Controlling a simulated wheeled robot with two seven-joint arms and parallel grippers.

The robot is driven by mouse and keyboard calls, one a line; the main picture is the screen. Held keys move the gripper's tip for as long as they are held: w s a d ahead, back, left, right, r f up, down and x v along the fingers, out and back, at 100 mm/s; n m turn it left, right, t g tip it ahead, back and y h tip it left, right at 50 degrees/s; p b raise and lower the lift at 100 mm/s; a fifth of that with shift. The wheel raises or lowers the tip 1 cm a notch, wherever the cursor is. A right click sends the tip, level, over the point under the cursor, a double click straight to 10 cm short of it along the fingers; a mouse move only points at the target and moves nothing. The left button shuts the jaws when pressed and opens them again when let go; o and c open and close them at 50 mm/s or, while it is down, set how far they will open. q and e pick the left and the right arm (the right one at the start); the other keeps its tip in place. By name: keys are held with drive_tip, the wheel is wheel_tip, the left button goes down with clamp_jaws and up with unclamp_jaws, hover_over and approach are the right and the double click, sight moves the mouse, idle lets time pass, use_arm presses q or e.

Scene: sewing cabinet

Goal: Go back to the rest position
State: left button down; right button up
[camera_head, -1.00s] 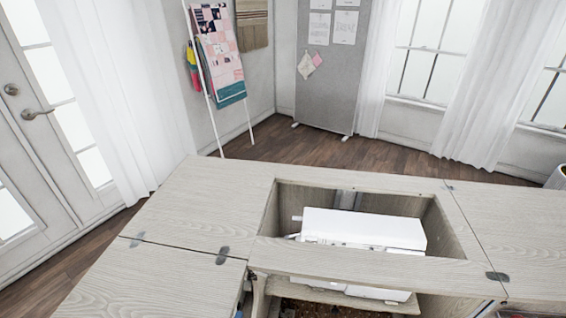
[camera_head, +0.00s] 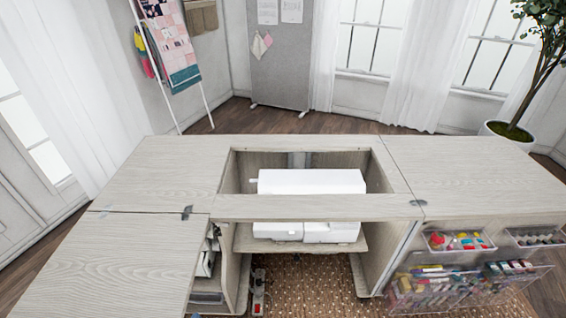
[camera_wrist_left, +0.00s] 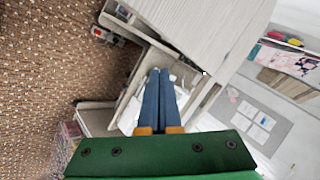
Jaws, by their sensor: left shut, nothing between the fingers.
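My left gripper (camera_wrist_left: 158,98) shows in the left wrist view, its two blue fingers together and nothing between them. It points toward the wooden sewing cabinet (camera_wrist_left: 212,30), apart from it as far as I can tell. Neither gripper shows in the head view. The cabinet (camera_head: 160,175) stands open ahead, with a white sewing machine (camera_head: 310,182) sitting low in its opening. The right gripper is in no view.
The cabinet's left leaf (camera_head: 130,265) reaches toward me. Clear bins (camera_head: 460,240) of supplies hang on the right door. A pedal (camera_head: 258,290) lies by the brown rug (camera_head: 310,290). A potted plant (camera_head: 510,135) stands at the back right.

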use_arm(q)
drive_tip(key=s+d+r+n+g+h, duration=0.25)
drive_tip(key=s+n+g, duration=0.25)
drive_tip(key=s+n, duration=0.35)
wheel_tip(320, 180, down, 16)
drive_tip(key=s+m+g, duration=0.1)
drive_tip(key=s, duration=0.1)
drive_tip(key=s+a+f+g, duration=0.1)
drive_tip(key=s+a+f, duration=0.1)
drive_tip(key=s+f, duration=1)
drive_tip(key=shift+s+g, duration=0.3)
